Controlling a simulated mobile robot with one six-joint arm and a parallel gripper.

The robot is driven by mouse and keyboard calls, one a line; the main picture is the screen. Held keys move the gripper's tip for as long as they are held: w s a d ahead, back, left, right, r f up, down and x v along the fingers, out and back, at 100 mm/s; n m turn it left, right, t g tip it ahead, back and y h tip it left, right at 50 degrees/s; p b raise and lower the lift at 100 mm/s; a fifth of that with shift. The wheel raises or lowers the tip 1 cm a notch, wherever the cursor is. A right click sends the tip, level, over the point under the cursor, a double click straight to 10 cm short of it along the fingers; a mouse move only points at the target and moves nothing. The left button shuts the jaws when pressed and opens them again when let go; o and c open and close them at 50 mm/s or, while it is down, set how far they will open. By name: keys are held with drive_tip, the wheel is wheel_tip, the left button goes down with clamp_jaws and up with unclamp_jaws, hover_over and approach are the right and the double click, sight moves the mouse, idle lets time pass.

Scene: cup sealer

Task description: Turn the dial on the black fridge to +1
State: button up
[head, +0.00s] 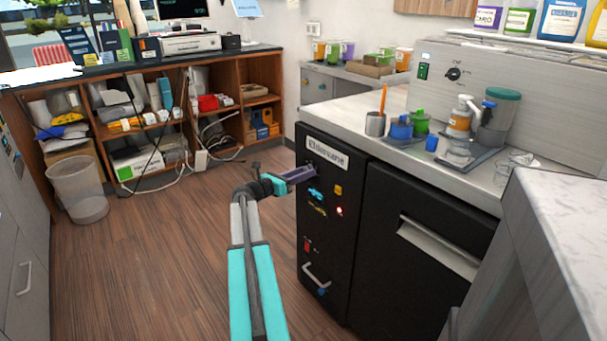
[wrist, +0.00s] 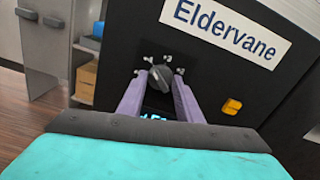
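The black fridge (head: 335,230) stands under the counter, with a white "Eldervane" label (wrist: 226,27) on its front. Its grey dial (wrist: 160,78) is below the label in the wrist view, with small pale marks around it that are too small to read. My gripper (wrist: 160,76) points at the fridge front, its two purple fingers on either side of the dial. The fingers are apart, and I see narrow gaps between them and the knob. A blue lit display (wrist: 154,117) shows partly between the fingers. In the head view my gripper (head: 302,174) covers the dial's area.
A yellow button (wrist: 232,106) sits right of the dial in the wrist view. Other coloured controls and a handle (head: 316,277) are lower on the panel. The counter (head: 365,112) above holds cups and containers. The floor (head: 150,255) left of the fridge is clear.

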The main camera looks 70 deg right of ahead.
drive_tip(key=shift+m, duration=0.3)
drive_tip(key=shift+a+f+m+b, duration=0.1)
drive_tip(key=shift+f+m+b, duration=0.05)
drive_tip(key=shift+m+b, duration=12.3)
drive_tip(key=m+p, duration=0.4)
drive_tip(key=m, duration=0.1)
drive_tip(key=shift+p, duration=0.35)
drive_tip(key=o, duration=1)
